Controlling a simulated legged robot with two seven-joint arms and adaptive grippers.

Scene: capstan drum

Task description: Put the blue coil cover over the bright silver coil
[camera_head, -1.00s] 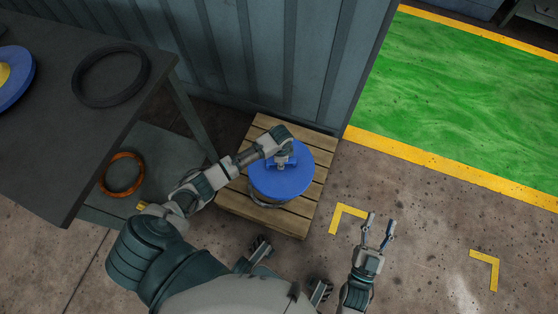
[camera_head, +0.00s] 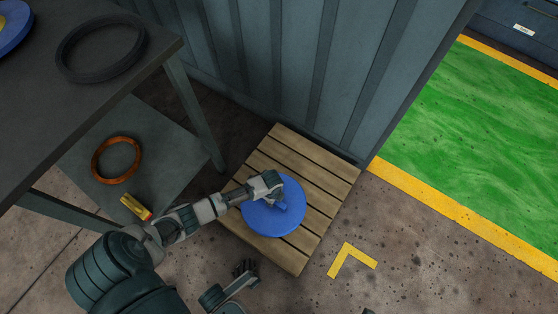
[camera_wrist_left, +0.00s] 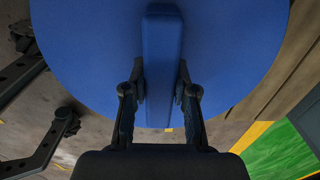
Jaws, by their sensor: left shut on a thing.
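The blue coil cover (camera_head: 266,219) is a round flat disc with a raised bar handle (camera_wrist_left: 162,45) across its middle. In the head view it is over the wooden pallet, and it fills most of the wrist view. My left gripper (camera_head: 280,199) is above the cover, and in the wrist view its fingers (camera_wrist_left: 161,92) are shut on both sides of the handle. The bright silver coil is not visible; the cover hides what is directly below it. I cannot tell whether the cover rests on something.
The wooden pallet (camera_head: 318,182) stands against a grey corrugated wall (camera_head: 290,70). At left, a dark table (camera_head: 60,120) holds a black ring (camera_head: 101,77). An orange-brown coil (camera_head: 96,170) and a small yellow object (camera_head: 136,207) are on its lower shelf. Floor at right is clear.

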